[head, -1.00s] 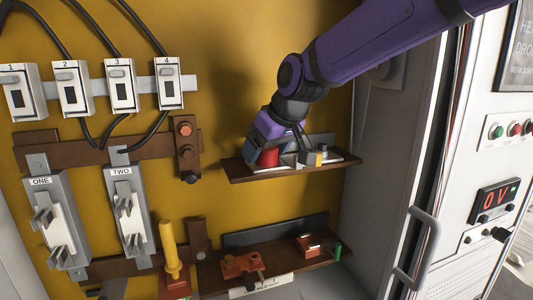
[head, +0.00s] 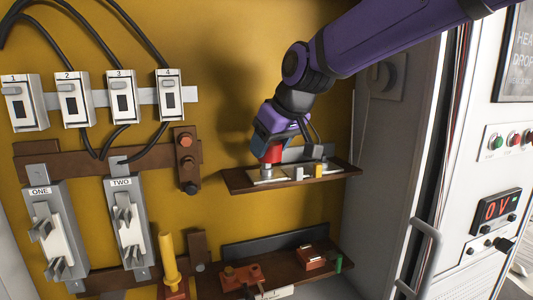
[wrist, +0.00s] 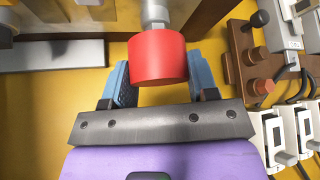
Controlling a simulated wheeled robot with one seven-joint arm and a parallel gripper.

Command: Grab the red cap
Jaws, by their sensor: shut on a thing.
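The red cap (head: 272,153) is at the left part of the upper brown shelf (head: 235,183) in the head view. In the wrist view the red cap (wrist: 158,57) sits between the two blue fingers, with a metal post (wrist: 154,12) at its far end. My gripper (head: 269,150) is shut on the red cap from above; in the wrist view my gripper (wrist: 158,75) has a finger at each side of it. Whether the cap is clear of the post cannot be told.
A yellow piece (head: 319,170) and small white parts stand on the same shelf. A lower shelf (head: 283,263) holds red-brown blocks and a green piece (head: 338,263). Numbered switches (head: 121,96) and two fuse holders (head: 128,232) line the wall at left. A cabinet handle (head: 425,262) juts out at right.

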